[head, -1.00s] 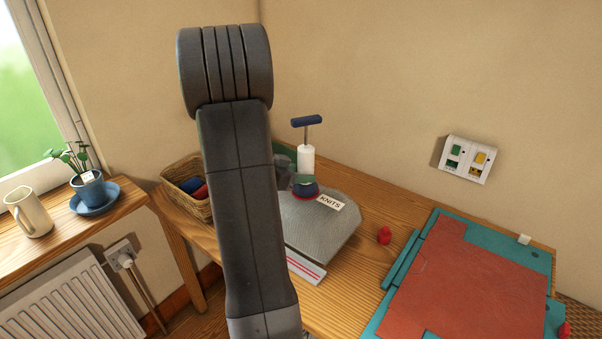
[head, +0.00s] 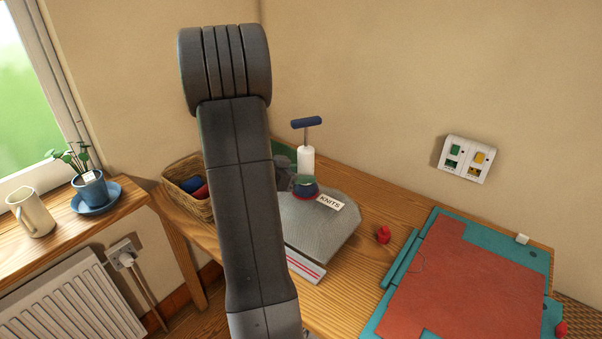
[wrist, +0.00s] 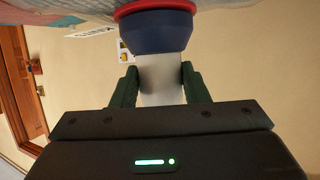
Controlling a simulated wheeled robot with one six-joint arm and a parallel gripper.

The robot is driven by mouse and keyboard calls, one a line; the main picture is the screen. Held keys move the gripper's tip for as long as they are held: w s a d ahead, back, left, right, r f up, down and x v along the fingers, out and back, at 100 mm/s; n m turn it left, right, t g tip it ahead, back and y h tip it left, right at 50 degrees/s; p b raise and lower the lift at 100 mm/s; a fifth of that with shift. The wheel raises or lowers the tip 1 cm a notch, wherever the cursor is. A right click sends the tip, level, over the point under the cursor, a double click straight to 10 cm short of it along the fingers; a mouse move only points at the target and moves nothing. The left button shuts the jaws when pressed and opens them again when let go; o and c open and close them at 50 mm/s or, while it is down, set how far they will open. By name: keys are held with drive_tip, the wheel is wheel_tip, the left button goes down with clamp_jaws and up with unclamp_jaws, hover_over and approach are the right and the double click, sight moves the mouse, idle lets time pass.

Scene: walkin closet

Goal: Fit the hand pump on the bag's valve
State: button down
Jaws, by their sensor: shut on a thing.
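The hand pump (head: 306,160) stands upright over the grey bag (head: 322,232). It has a white barrel, a blue T-handle on a raised rod and a dark blue cup at its lower end. My gripper (wrist: 157,84) is shut on the white barrel, with a dark green finger on each side. In the wrist view the blue cup (wrist: 156,32) meets a red ring (wrist: 152,8) at the bag. The red ring also shows under the cup in the head view (head: 305,197). The valve's inside is hidden, so I cannot tell whether the cup is fully seated.
A KNITS tag (head: 331,202) lies on the bag. A small red knob (head: 383,235) sits on the wooden table right of it. A teal board with a red-brown panel (head: 455,280) fills the right. A wicker basket (head: 192,207) stands left, partly behind my arm.

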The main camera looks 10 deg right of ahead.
drive_tip(key=c, duration=0.7)
unclamp_jaws()
drive_tip(key=shift+c, duration=0.2)
drive_tip(key=v, duration=1.4)
drive_tip(key=shift+b, duration=0.4)
drive_tip(key=shift+d, duration=0.1)
drive_tip(key=x, duration=1.4)
drive_tip(key=shift+p, duration=0.4)
drive_tip(key=shift+f+b, duration=0.1)
drive_tip(key=shift+b, duration=0.2)
